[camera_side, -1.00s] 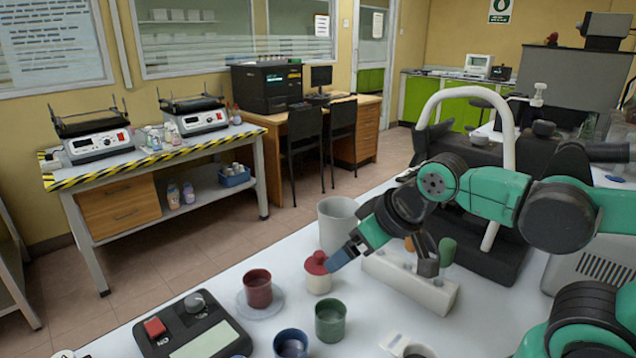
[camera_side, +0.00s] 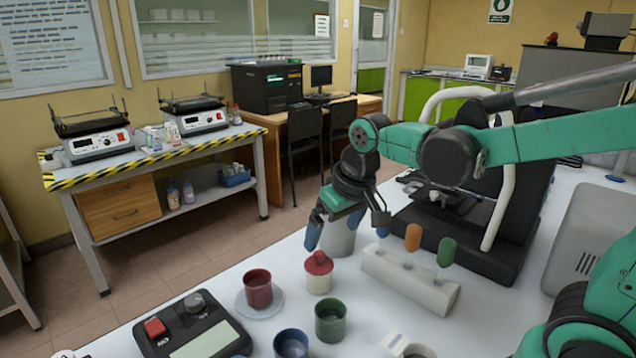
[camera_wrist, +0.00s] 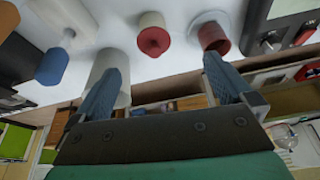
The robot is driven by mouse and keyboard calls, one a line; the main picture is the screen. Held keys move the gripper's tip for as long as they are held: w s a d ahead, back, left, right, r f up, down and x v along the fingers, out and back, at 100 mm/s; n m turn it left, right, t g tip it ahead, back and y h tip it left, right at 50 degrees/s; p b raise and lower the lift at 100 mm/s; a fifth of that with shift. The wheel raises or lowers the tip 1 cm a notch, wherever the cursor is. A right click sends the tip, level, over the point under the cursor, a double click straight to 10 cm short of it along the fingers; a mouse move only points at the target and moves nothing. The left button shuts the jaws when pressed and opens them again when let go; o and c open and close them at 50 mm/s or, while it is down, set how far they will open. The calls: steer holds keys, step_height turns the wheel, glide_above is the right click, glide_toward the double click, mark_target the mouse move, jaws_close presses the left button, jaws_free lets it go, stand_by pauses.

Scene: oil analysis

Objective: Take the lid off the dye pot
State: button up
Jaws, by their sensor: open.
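The dye pot (camera_side: 318,284) is a small cream pot standing upright on the white table. Its red lid (camera_side: 318,263), with a knob on top, sits on it. In the wrist view the red lid (camera_wrist: 153,41) shows above the gap between my fingers, apart from them. My gripper (camera_side: 335,224) is open and empty. It is up behind the pot, in front of the grey-white beaker (camera_side: 338,241), and does not touch the lid. The far finger is partly hidden in the side view.
A red cup (camera_side: 257,289) on a saucer stands left of the pot, with green (camera_side: 330,321) and blue (camera_side: 291,343) cups in front. A white block (camera_side: 410,282) holding coloured-handled tools is to the right. A scale (camera_side: 193,328) is at front left.

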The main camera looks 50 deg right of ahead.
mark_target(319, 253)
steer(key=w+f+g, duration=0.1)
steer(key=w, duration=0.1)
steer(key=w+d+f+m+g, duration=0.1)
steer(key=w+f, duration=0.1)
steer(key=shift+d, duration=0.15)
steer(key=shift+w+f, duration=0.15)
steer(key=shift+f, duration=0.45)
steer(key=shift+w+d+f, duration=0.1)
steer(key=shift+w+f, duration=0.05)
steer(key=shift+f, duration=1.05)
steer(key=shift+w+f, duration=0.1)
steer(key=shift+f, duration=1.05)
steer(key=c, duration=1.2)
steer(key=shift+r, duration=0.1)
steer(key=shift+c, duration=0.2)
